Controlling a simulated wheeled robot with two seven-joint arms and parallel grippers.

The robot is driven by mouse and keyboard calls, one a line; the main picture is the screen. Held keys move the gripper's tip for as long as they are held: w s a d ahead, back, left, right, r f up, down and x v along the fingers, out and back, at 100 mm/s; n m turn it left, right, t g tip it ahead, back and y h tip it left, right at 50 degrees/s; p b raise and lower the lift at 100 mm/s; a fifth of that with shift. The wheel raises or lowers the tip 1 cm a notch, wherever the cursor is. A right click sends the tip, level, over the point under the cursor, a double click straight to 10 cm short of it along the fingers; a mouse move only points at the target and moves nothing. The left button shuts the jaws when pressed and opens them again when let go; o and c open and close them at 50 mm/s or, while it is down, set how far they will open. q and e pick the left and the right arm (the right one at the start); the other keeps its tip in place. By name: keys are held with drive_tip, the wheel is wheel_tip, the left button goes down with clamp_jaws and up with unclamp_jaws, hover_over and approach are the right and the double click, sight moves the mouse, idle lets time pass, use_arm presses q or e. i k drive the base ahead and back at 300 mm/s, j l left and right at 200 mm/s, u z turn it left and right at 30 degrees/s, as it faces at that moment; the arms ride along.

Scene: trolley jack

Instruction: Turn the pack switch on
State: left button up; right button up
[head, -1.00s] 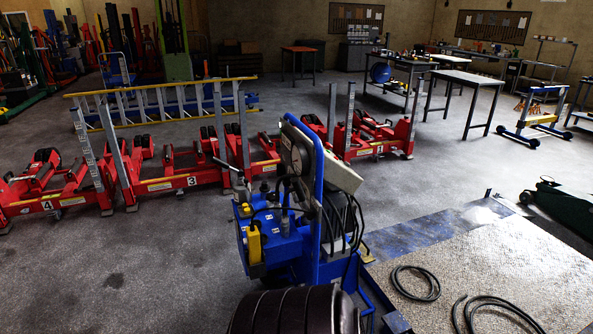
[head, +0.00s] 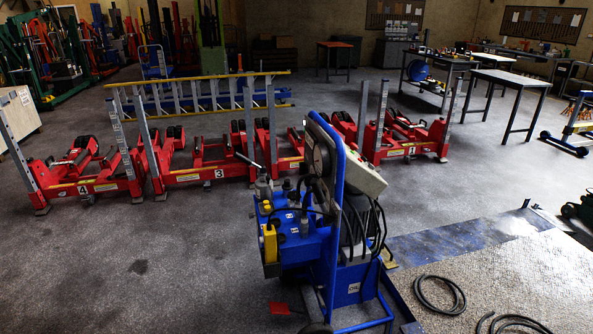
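The pack is a blue hydraulic unit (head: 298,240) on an upright blue trolley frame (head: 338,205), at the lower middle of the head view. It carries a yellow part (head: 270,243) on its left, a round dark gauge or disc (head: 321,160) near the top, and black hoses (head: 362,225) on its right. A pale control box (head: 362,174) is mounted at the upper right of the frame, with small coloured controls on its top edge. I cannot make out which one is the switch, nor its position. Neither of my grippers is in view.
Red numbered lifting units (head: 200,175) stand in a row behind the pack, with a yellow-edged ladder (head: 210,95) beyond. A textured platform (head: 500,270) with coiled black hoses (head: 440,294) lies at the right. The grey floor (head: 130,270) at the left is clear.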

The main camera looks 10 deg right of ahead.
sight(303, 169)
drive_tip(key=z, duration=0.35)
drive_tip(key=i+l+u, duration=0.15)
drive_tip(key=i+u, duration=0.2)
drive_tip(key=i+l+u, duration=0.4)
drive_tip(key=i+j+u, duration=0.2)
drive_tip(key=i+u, duration=0.75)
drive_tip(key=i, duration=0.2)
drive_tip(key=i+z, duration=0.25)
drive_tip(key=i, duration=0.25)
drive_tip(key=i+j+z, duration=0.25)
drive_tip(key=i, duration=0.2)
drive_tip(key=i+z, duration=0.25)
drive_tip(key=z, duration=0.25)
drive_tip(key=i+j+z, duration=0.15)
drive_tip(key=z, duration=0.35)
drive_tip(key=i+j+z, duration=0.25)
drive_tip(key=z, duration=0.25)
drive_tip(key=i+j+z, duration=0.15)
drive_tip(key=z, duration=0.35)
drive_tip(key=j, duration=0.1)
